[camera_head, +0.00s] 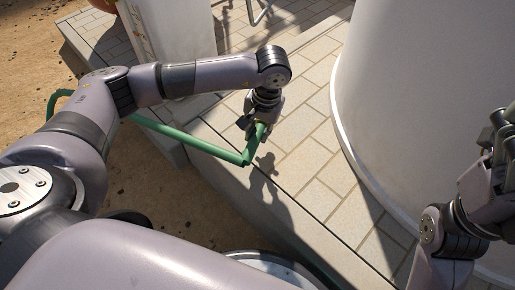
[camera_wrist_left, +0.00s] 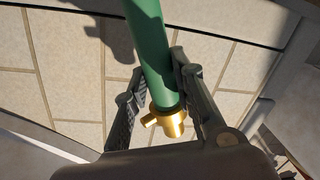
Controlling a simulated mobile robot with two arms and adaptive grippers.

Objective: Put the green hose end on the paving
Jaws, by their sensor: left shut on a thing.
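The green hose (camera_head: 190,139) comes in from the left, bends near the paving's edge and rises to my left gripper (camera_head: 262,124). In the left wrist view, the left gripper (camera_wrist_left: 158,66) is shut on the green hose end (camera_wrist_left: 153,48), with a finger on each side. A brass fitting (camera_wrist_left: 168,123) with a small side lever caps the hose end, close to the palm. The light paving (camera_head: 318,150) lies below; the gripper's shadow falls on it. My right gripper (camera_head: 499,138) is at the right edge, partly cut off; its fingers are unclear.
A large white cylinder (camera_head: 430,90) stands on the paving at the right. A white post-like object (camera_head: 175,30) stands at the upper left. Brown bare ground (camera_head: 35,40) lies beyond the paving's edge. Open paving lies between the hose and the cylinder.

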